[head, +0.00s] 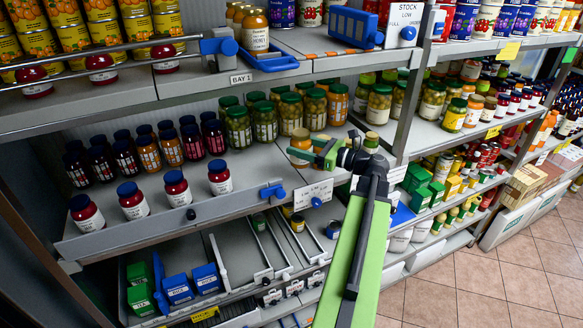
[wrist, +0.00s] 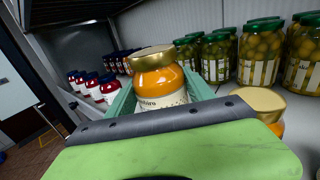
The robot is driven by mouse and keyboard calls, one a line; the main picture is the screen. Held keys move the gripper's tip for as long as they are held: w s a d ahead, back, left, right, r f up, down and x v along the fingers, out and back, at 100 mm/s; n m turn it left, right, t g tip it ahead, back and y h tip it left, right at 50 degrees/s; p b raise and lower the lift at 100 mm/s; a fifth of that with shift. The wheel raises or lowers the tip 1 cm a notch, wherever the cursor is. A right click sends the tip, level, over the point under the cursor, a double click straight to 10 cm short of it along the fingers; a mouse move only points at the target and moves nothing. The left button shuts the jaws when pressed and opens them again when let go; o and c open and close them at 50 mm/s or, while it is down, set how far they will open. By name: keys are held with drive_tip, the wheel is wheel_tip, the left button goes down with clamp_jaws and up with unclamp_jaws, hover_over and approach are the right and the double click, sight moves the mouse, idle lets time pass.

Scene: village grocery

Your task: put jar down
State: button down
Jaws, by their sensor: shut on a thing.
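The jar (head: 300,146) has a gold lid, orange contents and a pale label. My gripper (head: 318,152) points left over the middle shelf and is shut on this jar. In the wrist view the jar (wrist: 160,82) stands upright between the green fingers (wrist: 150,95), which hide its lower part. I cannot tell if its base touches the shelf.
Green-lidded jars (head: 265,120) stand in rows behind the held jar. Blue-lidded red jars (head: 175,188) stand to the left, with bare shelf (head: 250,172) between. A price rail with a blue clip (head: 273,191) runs along the front edge. The upper shelf (head: 290,55) hangs above.

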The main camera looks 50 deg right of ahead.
drive_tip(key=w+f, duration=0.1)
drive_tip(key=w+b, duration=0.1)
drive_tip(key=w, duration=0.1)
drive_tip(key=w+f, duration=0.1)
drive_tip(key=shift+w+f+b, duration=0.2)
drive_tip(key=shift+f+b, duration=0.15)
wheel_tip(320, 180, down, 4)
drive_tip(key=b, duration=0.4)
drive_tip(key=shift+f, duration=0.2)
drive_tip(key=shift+r, duration=0.25)
drive_tip(key=shift+f, duration=0.2)
drive_tip(key=c, duration=0.7)
unclamp_jaws()
drive_tip(key=shift+s, duration=0.1)
drive_tip(key=shift+o, duration=0.2)
drive_tip(key=shift+r, duration=0.15)
